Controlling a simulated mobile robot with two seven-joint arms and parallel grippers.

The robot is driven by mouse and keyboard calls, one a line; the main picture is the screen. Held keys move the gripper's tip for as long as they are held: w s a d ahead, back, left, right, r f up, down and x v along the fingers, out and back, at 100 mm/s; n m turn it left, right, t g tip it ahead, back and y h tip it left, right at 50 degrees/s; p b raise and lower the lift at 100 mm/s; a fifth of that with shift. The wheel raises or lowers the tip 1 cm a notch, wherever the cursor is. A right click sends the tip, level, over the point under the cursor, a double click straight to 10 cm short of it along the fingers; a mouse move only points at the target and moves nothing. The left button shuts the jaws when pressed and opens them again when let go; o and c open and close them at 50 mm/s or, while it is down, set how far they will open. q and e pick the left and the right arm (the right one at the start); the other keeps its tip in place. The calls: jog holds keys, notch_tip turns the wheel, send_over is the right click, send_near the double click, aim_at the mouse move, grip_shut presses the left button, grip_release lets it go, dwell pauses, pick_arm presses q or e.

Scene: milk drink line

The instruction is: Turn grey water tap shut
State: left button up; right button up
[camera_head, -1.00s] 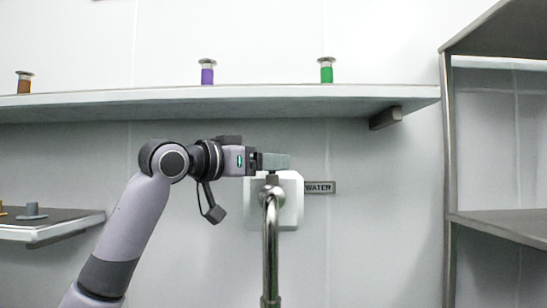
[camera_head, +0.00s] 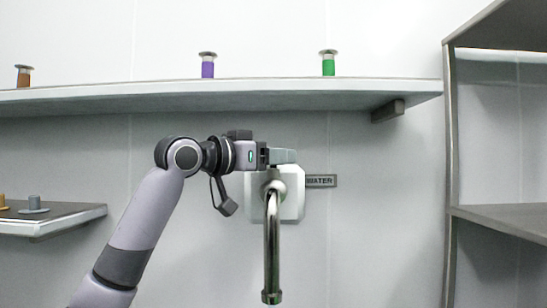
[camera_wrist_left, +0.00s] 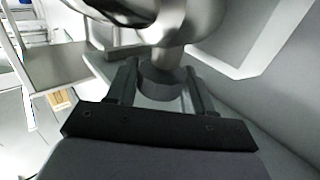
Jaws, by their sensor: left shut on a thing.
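The water tap (camera_head: 272,225) is a shiny metal spout that curves down from a white wall plate (camera_head: 292,205). A grey handle (camera_head: 288,156) sits at its top and points right in the head view. My left gripper (camera_head: 270,157) comes in from the left and is shut on the handle. In the left wrist view, the two fingers (camera_wrist_left: 160,92) stand on either side of a grey part of the handle (camera_wrist_left: 158,80), with the metal tap body (camera_wrist_left: 185,22) just beyond. The fingers hide part of the handle. My right gripper is not in view.
A WATER sign (camera_head: 321,181) is on the wall right of the tap. A long shelf (camera_head: 200,96) above carries brown (camera_head: 24,77), purple (camera_head: 207,66) and green (camera_head: 328,64) capped items. A small shelf (camera_head: 50,221) is at left, a metal rack (camera_head: 490,212) at right.

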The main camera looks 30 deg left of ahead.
pick_arm(q)
jog(key=shift+m+g+h, duration=1.25)
jog(key=shift+m+h, duration=0.15)
jog(key=shift+h, duration=0.4)
jog(key=shift+m+g+h, duration=1.25)
jog(key=shift+m+h, duration=0.15)
jog(key=shift+h, duration=0.4)
jog(key=o, duration=1)
jog(key=shift+c, duration=0.2)
jog(key=b+v, duration=0.2)
jog(key=v, duration=0.5)
jog(key=shift+a, duration=0.15)
